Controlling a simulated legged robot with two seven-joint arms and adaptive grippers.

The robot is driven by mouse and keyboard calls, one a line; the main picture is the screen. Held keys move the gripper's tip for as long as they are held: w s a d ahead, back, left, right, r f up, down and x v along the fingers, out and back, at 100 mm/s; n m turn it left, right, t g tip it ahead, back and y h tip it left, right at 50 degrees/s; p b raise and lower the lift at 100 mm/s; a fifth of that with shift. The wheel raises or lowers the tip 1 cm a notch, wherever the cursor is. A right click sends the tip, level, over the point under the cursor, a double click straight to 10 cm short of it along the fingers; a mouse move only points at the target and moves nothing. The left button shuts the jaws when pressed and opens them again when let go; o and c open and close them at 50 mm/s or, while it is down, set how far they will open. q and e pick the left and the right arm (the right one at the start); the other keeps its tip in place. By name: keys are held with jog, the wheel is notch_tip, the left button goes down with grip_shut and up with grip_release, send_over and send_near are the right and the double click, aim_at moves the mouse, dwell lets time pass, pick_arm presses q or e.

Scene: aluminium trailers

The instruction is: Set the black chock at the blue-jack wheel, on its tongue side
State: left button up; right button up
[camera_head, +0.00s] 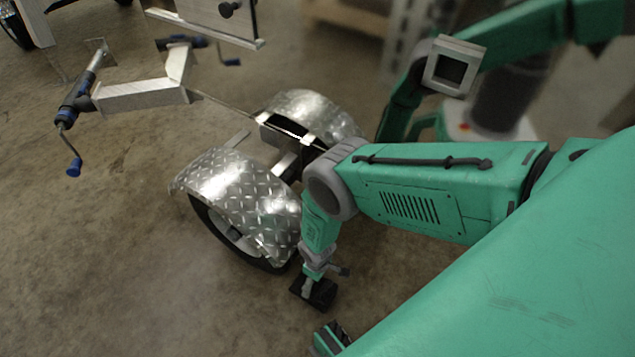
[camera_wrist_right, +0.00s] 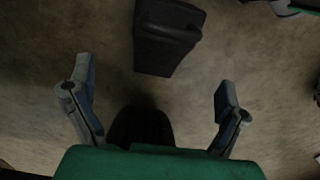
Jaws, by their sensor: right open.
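The black chock (camera_head: 318,293) lies on the floor just right of the near wheel (camera_head: 233,235), away from the tongue side. This wheel sits under a diamond-plate fender of the trailer whose tongue (camera_head: 140,95) runs to the upper left, with a blue jack (camera_head: 75,105) at its end. My right gripper (camera_head: 318,272) is right above the chock, pointing down. In the right wrist view my right gripper (camera_wrist_right: 157,105) has its fingers wide apart with nothing between them that I can tell is held. The chock (camera_wrist_right: 167,37) lies beyond the fingertips. My left gripper does not show.
A second blue-handled jack (camera_head: 181,42) and an aluminium plate (camera_head: 215,18) are at the top. Another tyre (camera_head: 16,28) is in the top left corner. Open concrete floor (camera_head: 90,240) lies left of the wheel. A far fender (camera_head: 315,115) is behind.

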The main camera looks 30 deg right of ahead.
notch_tip(320, 180, up, 3)
jog(key=shift+d+r+p, duration=0.1)
jog(key=shift+p, duration=0.45)
jog(key=s+d+r+m, duration=0.1)
jog(key=s+r, duration=0.4)
jog(key=r, duration=0.4)
jog(key=s+d+r+m, duration=0.1)
jog(key=s+d+r, duration=0.1)
jog(key=s+r, duration=0.4)
jog(key=s+d+r+m, duration=0.1)
jog(key=s+r, duration=0.5)
jog(key=r, duration=0.7)
jog(key=shift+d+r+m+t, duration=0.3)
jog(key=shift+r+m, duration=0.05)
jog(key=shift+m, duration=0.15)
